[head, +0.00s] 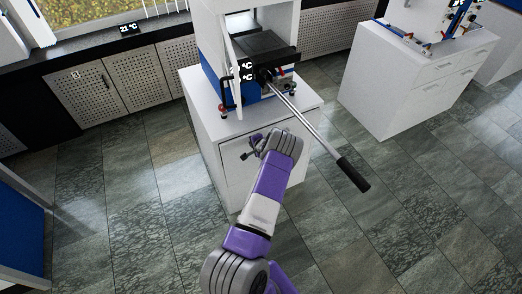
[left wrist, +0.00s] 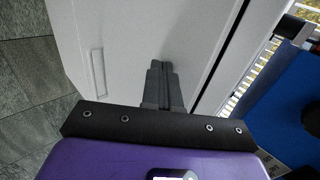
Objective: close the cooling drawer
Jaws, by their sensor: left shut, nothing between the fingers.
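My left gripper (head: 250,147) is shut and empty. It is at the upper front of the white cabinet (head: 235,180) under the press. In the left wrist view its closed fingertips (left wrist: 165,66) point at a plain white panel (left wrist: 130,40) and look very close to it; I cannot tell if they touch. That panel has a slim recessed handle (left wrist: 98,75) to the left of the fingers. I cannot tell for sure which part is the cooling drawer or how far it stands out, as my arm covers part of the front. My right gripper is not in view.
The press (head: 262,50) stands on the cabinet. Its long lever (head: 312,128) with a black grip reaches out to the right of my arm. Another white cabinet (head: 400,85) stands at right. A blue panel (head: 20,235) is at lower left. The tiled floor between is clear.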

